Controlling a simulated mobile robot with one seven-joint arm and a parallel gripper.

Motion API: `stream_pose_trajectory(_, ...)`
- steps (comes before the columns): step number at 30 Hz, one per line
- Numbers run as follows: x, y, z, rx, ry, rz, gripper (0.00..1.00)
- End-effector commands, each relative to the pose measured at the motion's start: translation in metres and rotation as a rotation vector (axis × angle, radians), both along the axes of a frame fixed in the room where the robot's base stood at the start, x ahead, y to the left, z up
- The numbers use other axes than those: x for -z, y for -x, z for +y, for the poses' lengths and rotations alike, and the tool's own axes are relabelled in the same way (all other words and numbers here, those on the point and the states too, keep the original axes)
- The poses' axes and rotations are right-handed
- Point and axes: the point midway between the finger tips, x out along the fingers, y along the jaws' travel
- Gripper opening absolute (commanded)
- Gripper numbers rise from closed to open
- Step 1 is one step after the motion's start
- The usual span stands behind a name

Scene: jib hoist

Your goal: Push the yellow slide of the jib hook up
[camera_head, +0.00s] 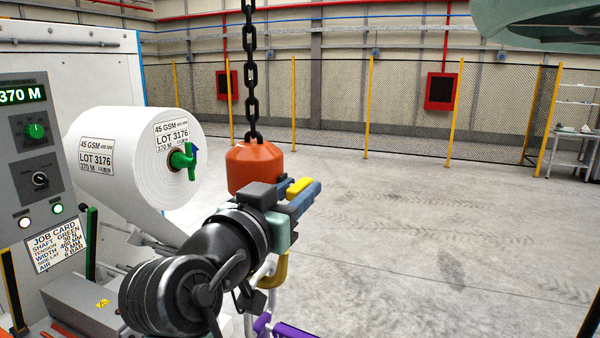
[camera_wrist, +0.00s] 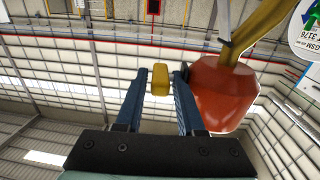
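The jib hook hangs as an orange block (camera_head: 255,165) with a yellow hook (camera_head: 276,270) below it, partly hidden by my arm. In the wrist view the orange block (camera_wrist: 222,95) and the yellow hook (camera_wrist: 258,32) are at the right. A small yellow piece, which looks like the slide (camera_wrist: 160,80), sits between my fingertips. It also shows in the head view (camera_head: 298,187), right of the block. My gripper (camera_wrist: 160,92) has its blue fingers on both sides of this piece, with narrow gaps visible, so it looks open. Contact in depth cannot be told.
A black chain (camera_head: 250,75) carries the block from above. A white paper roll (camera_head: 130,150) with a green shaft end (camera_head: 184,160) is at the left, beside a grey control panel (camera_head: 30,150). A purple bar (camera_head: 290,330) is low near my arm. The floor at right is clear.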

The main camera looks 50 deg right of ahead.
Motion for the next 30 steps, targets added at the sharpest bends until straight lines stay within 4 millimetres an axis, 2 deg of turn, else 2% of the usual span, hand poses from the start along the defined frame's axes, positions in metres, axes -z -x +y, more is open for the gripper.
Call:
stream_pose_trajectory(4, -0.001, -0.0022, -0.0123, 0.001, 0.0, 0.0, 0.38)
stream_pose_trajectory(14, 0.0002, -0.0031, -0.015, 0.0, 0.001, -0.001, 0.38)
stream_pose_trajectory(20, 0.0, -0.0031, -0.0148, 0.0, 0.001, -0.001, 0.01)
stream_pose_trajectory(30, -0.0002, -0.0031, -0.0147, 0.0, 0.001, -0.001, 0.0)
